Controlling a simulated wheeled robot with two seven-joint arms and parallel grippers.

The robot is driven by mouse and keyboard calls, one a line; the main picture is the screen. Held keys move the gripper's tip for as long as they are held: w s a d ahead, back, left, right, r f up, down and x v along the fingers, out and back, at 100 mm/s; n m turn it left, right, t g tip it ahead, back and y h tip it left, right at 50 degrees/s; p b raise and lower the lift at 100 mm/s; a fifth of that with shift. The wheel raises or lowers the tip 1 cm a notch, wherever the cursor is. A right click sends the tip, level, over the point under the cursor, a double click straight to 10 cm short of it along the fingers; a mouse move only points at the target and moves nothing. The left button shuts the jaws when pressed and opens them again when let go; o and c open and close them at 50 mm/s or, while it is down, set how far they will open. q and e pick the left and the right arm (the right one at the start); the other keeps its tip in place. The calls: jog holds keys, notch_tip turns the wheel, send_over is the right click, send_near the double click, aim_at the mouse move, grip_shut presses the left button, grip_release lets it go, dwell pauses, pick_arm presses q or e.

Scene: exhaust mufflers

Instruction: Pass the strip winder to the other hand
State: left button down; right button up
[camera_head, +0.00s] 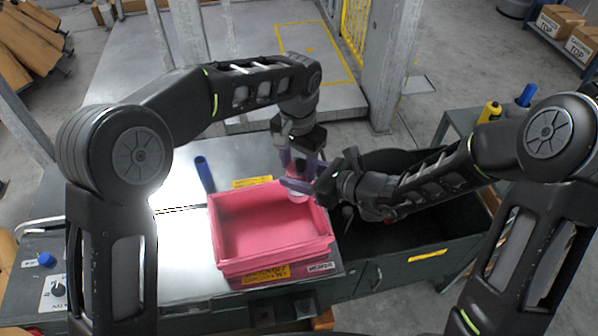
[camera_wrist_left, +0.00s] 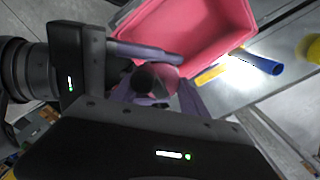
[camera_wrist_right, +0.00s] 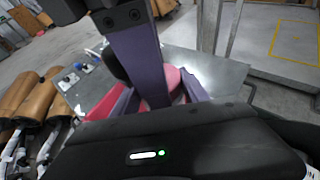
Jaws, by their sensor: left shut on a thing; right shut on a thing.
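The strip winder (camera_head: 296,172) is a small pink-red round piece above the back right corner of the pink bin. My left gripper (camera_head: 290,160) comes down on it from above with purple fingers shut on it. My right gripper (camera_head: 298,185) reaches it from the right, its purple fingers also shut on it, lower down. In the left wrist view the winder (camera_wrist_left: 168,74) shows a dark round end between both sets of fingers. In the right wrist view the winder (camera_wrist_right: 174,78) is partly hidden behind purple fingers. The fingers hide much of its shape.
The pink bin (camera_head: 222,247) stands on the metal bench (camera_head: 179,242), its visible floor bare. A dark open trough (camera_head: 440,228) lies right of the bin under my right arm. A yellow bottle (camera_head: 489,112) stands farther right.

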jog(key=c, duration=0.3)
pick_arm(q)
jog(key=c, duration=0.5)
grip_release()
pick_arm(e)
jog(key=shift+c, duration=0.6)
pick_arm(q)
notch_tip(320, 180, up, 8)
jog(key=shift+f, duration=0.25)
jog(key=shift+w+f, duration=0.1)
